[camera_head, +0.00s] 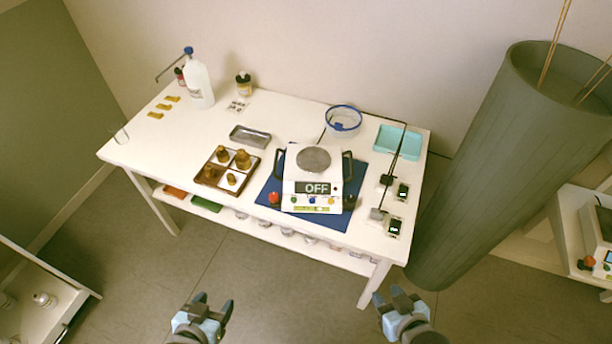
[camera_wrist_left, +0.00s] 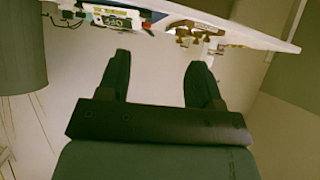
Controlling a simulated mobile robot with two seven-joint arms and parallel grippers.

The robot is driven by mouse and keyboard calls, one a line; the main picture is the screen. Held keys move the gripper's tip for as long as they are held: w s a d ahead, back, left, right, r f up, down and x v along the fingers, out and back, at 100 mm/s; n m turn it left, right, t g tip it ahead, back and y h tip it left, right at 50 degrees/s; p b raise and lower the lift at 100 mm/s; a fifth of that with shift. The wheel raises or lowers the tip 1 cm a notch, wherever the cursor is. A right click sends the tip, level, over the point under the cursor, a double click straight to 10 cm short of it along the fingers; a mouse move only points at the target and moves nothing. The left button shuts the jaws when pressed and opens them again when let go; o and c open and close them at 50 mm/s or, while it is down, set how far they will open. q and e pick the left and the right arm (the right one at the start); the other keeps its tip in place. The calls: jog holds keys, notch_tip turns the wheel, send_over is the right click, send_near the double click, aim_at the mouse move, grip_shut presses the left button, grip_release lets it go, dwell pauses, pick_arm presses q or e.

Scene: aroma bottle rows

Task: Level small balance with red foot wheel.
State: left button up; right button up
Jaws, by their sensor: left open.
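The small balance (camera_head: 299,188) stands on a blue mat (camera_head: 327,221) on the white table, with a round grey pan (camera_head: 313,158) on top and a display reading OFF. A red foot wheel (camera_head: 274,198) sits at its front left corner. The balance also shows upside down at the top of the left wrist view (camera_wrist_left: 110,20). My left gripper (camera_head: 213,301) is open and empty, in front of the table and well short of the balance. My right gripper (camera_head: 397,296) is also in front of the table, empty, with its fingers apart.
Left of the balance is a brown tray (camera_head: 213,186) with brass weights, and behind it a grey metal tray (camera_head: 250,136). A teal tray (camera_head: 411,144), a blue-rimmed bowl (camera_head: 343,120) and small black devices (camera_head: 394,226) stand right. A tall green cylinder (camera_head: 500,170) stands beside the table.

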pick_arm(q)
jog(key=w+d+f+g+h+b, duration=0.3)
jog(key=w+d+f, duration=0.1)
jog(key=w+d, duration=0.8)
notch_tip(320, 180, up, 11)
jog(key=g+y+b, duration=0.6)
jog(key=g, duration=0.2)
send_over(273, 196)
jog(key=shift+m, duration=0.3)
notch_tip(273, 196, down, 14)
jog(key=shift+d+r+b, duration=0.1)
jog(key=shift+b, duration=0.25)
jog(key=c, duration=0.9)
